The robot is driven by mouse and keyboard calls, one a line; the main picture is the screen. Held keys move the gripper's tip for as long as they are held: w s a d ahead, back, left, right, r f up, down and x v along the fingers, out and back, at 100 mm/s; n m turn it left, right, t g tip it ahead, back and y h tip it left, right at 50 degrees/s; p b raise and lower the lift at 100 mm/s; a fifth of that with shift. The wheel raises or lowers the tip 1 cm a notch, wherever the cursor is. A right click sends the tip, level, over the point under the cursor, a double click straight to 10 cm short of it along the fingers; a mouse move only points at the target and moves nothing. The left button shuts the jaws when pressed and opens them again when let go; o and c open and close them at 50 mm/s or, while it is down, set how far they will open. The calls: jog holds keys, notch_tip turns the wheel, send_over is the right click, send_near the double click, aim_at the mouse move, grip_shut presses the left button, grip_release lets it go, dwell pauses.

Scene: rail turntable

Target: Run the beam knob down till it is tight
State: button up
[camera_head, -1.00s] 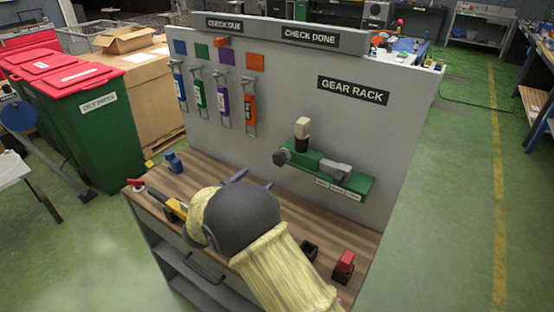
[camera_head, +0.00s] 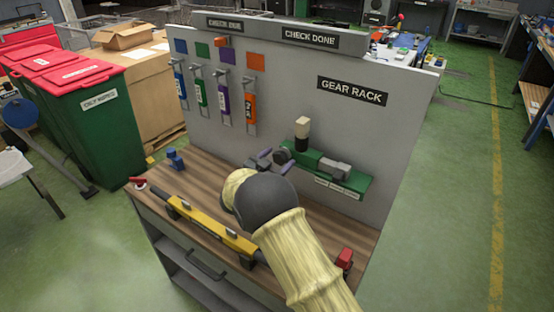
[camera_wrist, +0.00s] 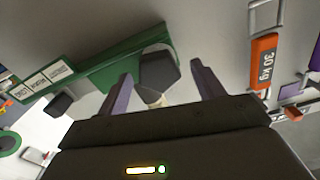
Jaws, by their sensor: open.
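A dark faceted knob (camera_head: 282,156) sits at the left end of the green beam (camera_head: 352,183) mounted on the grey panel. In the wrist view the knob (camera_wrist: 158,72) shows between my two purple fingertips, with the green beam (camera_wrist: 108,68) behind it. My gripper (camera_head: 265,158) is open, just left of the knob in the head view. I see no finger clearly touching the knob; how deep it sits between the fingers I cannot tell. My wrist and forearm hide part of the bench.
A cream-and-black upright piece (camera_head: 302,134) and a grey piece (camera_head: 334,170) are on the green beam. A yellow bar (camera_head: 210,228) lies on the wooden bench (camera_head: 205,192), with a blue piece (camera_head: 175,159) and a red piece (camera_head: 344,259). Coloured tags (camera_head: 223,98) hang at left.

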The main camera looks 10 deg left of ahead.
jog(key=c, duration=1)
jog(key=shift+f+m+b, duration=0.1)
jog(key=shift+m+b, duration=0.2)
jog(key=shift+b, duration=0.15)
jog(key=shift+d+f+m+b, duration=0.1)
jog(key=shift+f+m+b, duration=0.1)
jog(key=shift+m+b, duration=4.25)
jog(key=shift+d+f+m+b, duration=0.15)
jog(key=shift+m+b, duration=3)
jog(key=shift+b, duration=2.65)
jog(key=shift+a+f+m+b, duration=0.1)
jog(key=shift+f+m+b, duration=0.1)
jog(key=shift+m+b, duration=4.25)
jog(key=shift+n+b, duration=0.65)
jog(key=shift+b, duration=0.05)
jog(key=shift+s, duration=0.1)
jog(key=o, duration=1)
jog(key=shift+r, duration=0.1)
